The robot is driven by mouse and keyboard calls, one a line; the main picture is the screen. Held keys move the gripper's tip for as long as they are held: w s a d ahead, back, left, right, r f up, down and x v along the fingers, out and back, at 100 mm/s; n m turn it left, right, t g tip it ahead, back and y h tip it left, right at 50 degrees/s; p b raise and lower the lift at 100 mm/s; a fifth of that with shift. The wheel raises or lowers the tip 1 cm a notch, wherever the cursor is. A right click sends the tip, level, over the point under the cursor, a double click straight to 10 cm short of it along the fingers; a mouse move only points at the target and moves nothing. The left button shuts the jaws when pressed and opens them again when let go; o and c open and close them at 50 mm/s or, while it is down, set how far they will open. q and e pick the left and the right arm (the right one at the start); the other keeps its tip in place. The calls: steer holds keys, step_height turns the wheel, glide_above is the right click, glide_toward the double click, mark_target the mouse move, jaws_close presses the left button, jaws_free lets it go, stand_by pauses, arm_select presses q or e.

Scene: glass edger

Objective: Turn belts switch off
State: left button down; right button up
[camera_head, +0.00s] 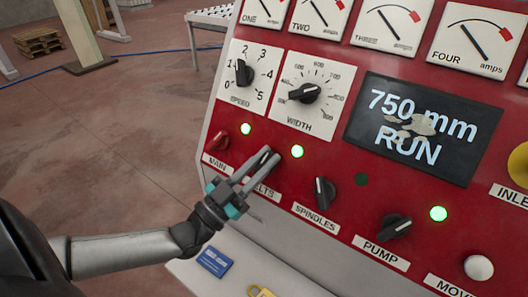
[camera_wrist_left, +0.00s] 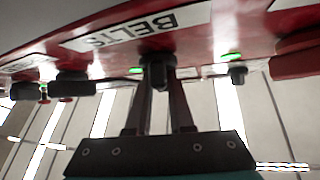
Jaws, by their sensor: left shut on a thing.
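The belts switch (camera_head: 265,157) is a black knob above the BELTS label on the red panel, with a lit green lamp (camera_head: 297,151) up and right of it. My left gripper (camera_head: 257,165) is at this switch, its fingers closed on the knob and partly hiding it and its label. In the left wrist view, the fingers of the left gripper (camera_wrist_left: 158,90) reach up to the black belts knob (camera_wrist_left: 157,68) under the BELTS label (camera_wrist_left: 130,28). The knob's exact angle is hard to tell. My right gripper is not in view.
The red main switch (camera_head: 217,140) is close on the left, with a lit green lamp (camera_head: 246,129). The spindles knob (camera_head: 325,191) and pump knob (camera_head: 395,226) are on the right. The display (camera_head: 420,128) reads 750 mm RUN. A blue card (camera_head: 215,261) lies on the ledge below.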

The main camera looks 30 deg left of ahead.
arm_select(q)
steer(key=n+t+y+p, duration=0.1)
steer(key=n+y, duration=0.2)
steer(key=shift+r, duration=0.1)
steer(key=n+y, duration=0.3)
steer(key=shift+a+n+p, duration=0.1)
steer(key=shift+n+p, duration=0.2)
steer(key=shift+a+f+n+g+y, duration=0.1)
steer(key=shift+n+g+y, duration=0.45)
steer(key=shift+n+y, duration=1.8)
steer(key=shift+a+f+n+g+y, duration=0.1)
steer(key=shift+n+g+y, duration=0.45)
steer(key=shift+n+y, duration=1.8)
steer(key=shift+n, duration=0.4)
steer(key=c, duration=0.8)
jaws_free()
